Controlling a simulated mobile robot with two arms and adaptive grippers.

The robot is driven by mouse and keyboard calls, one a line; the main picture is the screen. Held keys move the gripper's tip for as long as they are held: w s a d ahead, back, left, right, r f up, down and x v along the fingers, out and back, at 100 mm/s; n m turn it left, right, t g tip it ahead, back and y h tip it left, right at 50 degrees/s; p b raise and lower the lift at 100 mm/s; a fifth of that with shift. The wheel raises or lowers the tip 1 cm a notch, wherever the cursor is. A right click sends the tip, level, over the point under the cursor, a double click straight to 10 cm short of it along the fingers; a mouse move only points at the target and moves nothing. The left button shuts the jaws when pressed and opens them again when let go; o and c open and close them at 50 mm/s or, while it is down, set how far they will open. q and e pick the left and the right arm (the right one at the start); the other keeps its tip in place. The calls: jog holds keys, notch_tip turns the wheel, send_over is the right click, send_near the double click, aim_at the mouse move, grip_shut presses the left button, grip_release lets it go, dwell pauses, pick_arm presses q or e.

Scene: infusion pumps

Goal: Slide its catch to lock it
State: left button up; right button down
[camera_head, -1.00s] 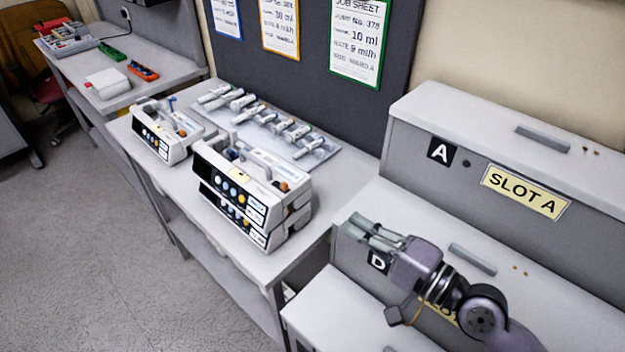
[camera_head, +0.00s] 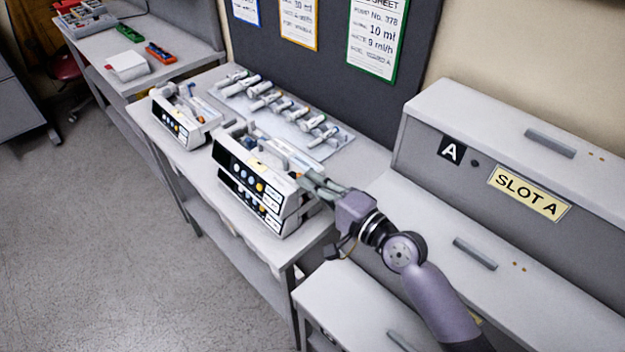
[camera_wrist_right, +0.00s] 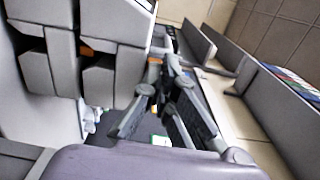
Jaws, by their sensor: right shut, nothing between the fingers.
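Two white infusion pumps with black front panels are stacked (camera_head: 238,168) on the middle bench. A third pump (camera_head: 178,124) stands alone to their left. My right gripper (camera_head: 310,181) is at the right side of the stack, near its upper pump. It looks shut and holds nothing. I cannot tell whether its fingers touch the pump. In the right wrist view, the stack's grey-white housings (camera_wrist_right: 55,60) fill the left, and my fingers (camera_wrist_right: 158,108) are beside them. An orange part shows near the housings. I cannot make out the catch clearly. My left gripper is not in view.
A tray of several syringes (camera_head: 222,93) lies behind the pumps. Grey cabinets stand at right, one labelled SLOT A (camera_head: 528,192). A board with job sheets (camera_head: 376,40) is behind. Another bench with green and orange items (camera_head: 160,52) is at far left.

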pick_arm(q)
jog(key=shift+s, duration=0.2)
pick_arm(e)
jog(key=shift+x, duration=1.25)
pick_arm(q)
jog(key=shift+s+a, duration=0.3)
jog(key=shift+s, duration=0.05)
pick_arm(e)
jog(key=shift+s, duration=0.1)
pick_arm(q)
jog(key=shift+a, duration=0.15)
